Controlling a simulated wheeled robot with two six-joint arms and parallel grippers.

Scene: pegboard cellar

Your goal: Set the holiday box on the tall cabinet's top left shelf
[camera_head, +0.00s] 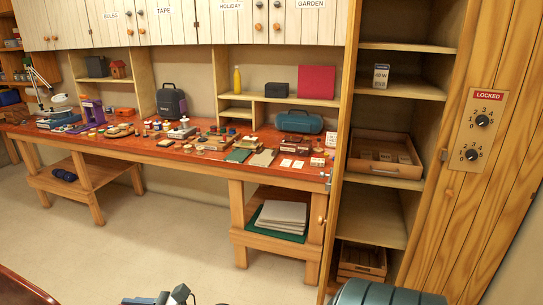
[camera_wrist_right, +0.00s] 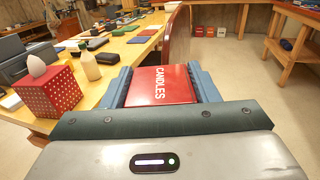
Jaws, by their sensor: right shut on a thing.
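No box marked holiday shows; the word is on a wall cupboard label. The tall cabinet (camera_head: 347,130) stands right of centre in the head view, its shelf column open. The highest shelf board in view (camera_head: 405,46) looks bare. My left gripper (camera_head: 165,297) seems to show only as blue and dark parts at the bottom edge; its jaws cannot be made out.
A small 40 W box (camera_head: 381,77), a wooden tray (camera_head: 385,168) and a slatted crate (camera_head: 361,262) fill lower shelves. A door marked LOCKED (camera_head: 486,115) closes the right side. A crowded workbench (camera_head: 130,146) runs left; floor before it is clear.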

